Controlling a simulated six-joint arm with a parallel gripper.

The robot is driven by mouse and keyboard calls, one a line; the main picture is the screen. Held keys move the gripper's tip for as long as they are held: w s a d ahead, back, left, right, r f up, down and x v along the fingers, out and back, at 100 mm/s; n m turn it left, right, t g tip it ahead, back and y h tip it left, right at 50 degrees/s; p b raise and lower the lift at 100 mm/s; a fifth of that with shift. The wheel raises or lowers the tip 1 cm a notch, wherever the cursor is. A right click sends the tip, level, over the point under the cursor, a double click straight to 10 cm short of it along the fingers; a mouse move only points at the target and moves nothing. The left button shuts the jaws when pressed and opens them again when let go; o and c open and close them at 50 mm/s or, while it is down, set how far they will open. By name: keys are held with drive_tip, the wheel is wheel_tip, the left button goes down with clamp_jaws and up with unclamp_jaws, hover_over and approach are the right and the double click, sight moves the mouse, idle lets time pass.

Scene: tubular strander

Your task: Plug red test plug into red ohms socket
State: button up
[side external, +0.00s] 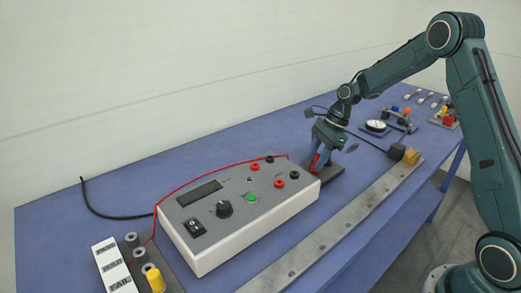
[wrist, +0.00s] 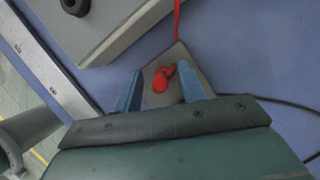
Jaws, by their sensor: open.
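The red test plug (wrist: 161,79) sits on a grey block (wrist: 182,58) and lies between my gripper's two blue fingers in the wrist view. My gripper (wrist: 159,72) is open, with a gap on each side of the plug. In the side view my gripper (side external: 316,158) points down just beyond the right end of the white test box (side external: 232,238), and the plug shows there as a red patch (side external: 315,163). The box top has two red sockets, one at the back (side external: 255,167) and one nearer the front (side external: 279,183). Their labels are too small to read.
Black sockets (side external: 269,159) (side external: 294,174) sit beside the red ones. A red cable (side external: 190,181) runs over the box. A metal rail (side external: 330,225) lies in front. A label stand with cylinders (side external: 132,243) is at left; a dial gauge (side external: 376,126) is behind right.

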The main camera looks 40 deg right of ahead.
sight(317, 154)
drive_tip(key=shift+c, duration=0.4)
clamp_jaws()
drive_tip(key=shift+r, duration=0.15)
wheel_tip(317, 154, up, 10)
drive_tip(key=shift+f, duration=0.1)
idle(0.4)
idle(0.4)
drive_tip(key=w+a+r, duration=0.1)
drive_tip(key=w+a, duration=0.3)
drive_tip(key=a, duration=0.4)
drive_tip(key=w+a+r, duration=0.2)
drive_tip(key=w+a, duration=0.1)
drive_tip(key=a, duration=0.6)
drive_tip(key=shift+w+a, duration=0.15)
drive_tip(key=shift+w, duration=0.2)
